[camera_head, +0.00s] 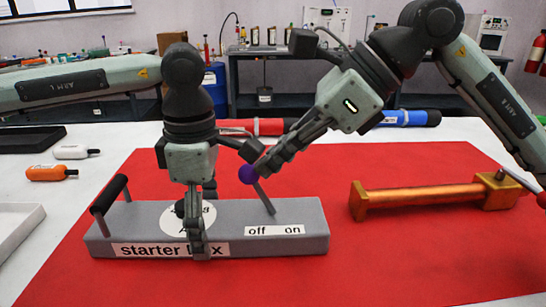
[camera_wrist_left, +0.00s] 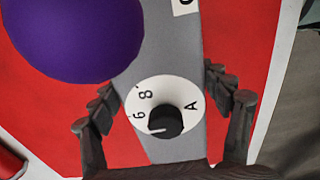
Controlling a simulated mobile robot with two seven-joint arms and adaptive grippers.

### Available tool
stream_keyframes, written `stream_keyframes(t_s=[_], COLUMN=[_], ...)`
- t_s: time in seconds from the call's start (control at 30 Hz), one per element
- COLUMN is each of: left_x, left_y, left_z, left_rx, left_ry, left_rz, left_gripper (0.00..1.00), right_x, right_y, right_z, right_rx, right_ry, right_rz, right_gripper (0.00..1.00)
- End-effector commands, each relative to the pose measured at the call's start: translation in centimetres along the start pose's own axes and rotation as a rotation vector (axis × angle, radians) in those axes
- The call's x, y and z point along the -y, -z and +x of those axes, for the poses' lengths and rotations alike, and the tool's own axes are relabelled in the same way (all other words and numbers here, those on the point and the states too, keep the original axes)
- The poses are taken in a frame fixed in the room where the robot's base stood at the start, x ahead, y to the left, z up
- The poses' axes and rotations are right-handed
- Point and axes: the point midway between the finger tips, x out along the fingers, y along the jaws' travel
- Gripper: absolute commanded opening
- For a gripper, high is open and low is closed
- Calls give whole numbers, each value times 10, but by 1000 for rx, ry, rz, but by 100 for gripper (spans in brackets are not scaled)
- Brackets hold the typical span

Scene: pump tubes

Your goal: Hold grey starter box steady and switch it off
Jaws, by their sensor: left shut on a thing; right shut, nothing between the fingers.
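The grey starter box (camera_head: 314,222) lies on the red mat, with a black handle (camera_head: 108,194) at its left end and "off" and "on" labels on its front right. Its lever (camera_head: 264,199) leans left, toward the "off" side, and carries a purple knob (camera_head: 247,174). My left gripper (camera_head: 198,222) is shut across the box at the white dial, which shows clearly in the left wrist view (camera_wrist_left: 162,105), one finger along each side. My right gripper (camera_head: 268,167) is shut and empty, its fingertips at the right side of the knob; whether they touch it I cannot tell.
An orange-copper bar (camera_head: 430,198) lies right of the box on the red mat (camera_head: 400,260). Red (camera_head: 258,127) and blue (camera_head: 412,118) tubes lie behind. An orange bottle (camera_head: 50,173), a white bottle (camera_head: 75,152) and a white tray (camera_head: 14,240) are at left. The front mat is clear.

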Motion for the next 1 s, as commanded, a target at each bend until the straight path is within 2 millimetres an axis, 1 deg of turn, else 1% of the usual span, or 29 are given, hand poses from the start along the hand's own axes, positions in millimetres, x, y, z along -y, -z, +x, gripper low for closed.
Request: stream_keyframes(t_s=[0.03, 0.2, 0.33, 0.47, 0.57, 0.63, 0.67, 0.8, 0.9, 1.0], left_x=[1, 1, 0, 0, 0, 0, 0, 0, 0, 0], left_y=[-4, -4, -3, -2, -2, -1, -1, -1, -1, 0], left_z=[-1, -1, -1, -1, -1, -1, -1, 0, 0, 0], left_rx=[11, 10, 9, 7, 6, 5, 5, 4, 3, 3], left_ry=[-1, -1, -2, -2, -1, -2, -1, -1, -2, -1], left_rz=[7, 6, 4, 3, 2, 1, 1, 1, 1, 0], left_gripper=[24, 24, 24, 24, 24, 24, 24, 24, 24, 24], right_x=[-1, 1, 2, 2, 2, 2, 2, 1, 0, 0], right_y=[5, 12, 14, 21, 32, 40, 35, 30, 27, 25], right_z=[2, -2, -5, -13, -27, -40, -48, -81, -101, -117], right_rx=[-7, -10, -9, -9, -12, -13, -9, -9, -9, -9], right_ry=[-5, -4, -4, -1, -1, -1, 0, 0, -1, -3], right_rz=[2, 1, 1, 3, 6, 5, 1, 1, 0, 1], right_gripper=[0, 0, 0, 0, 0, 0, 0, 0, 0, 0])
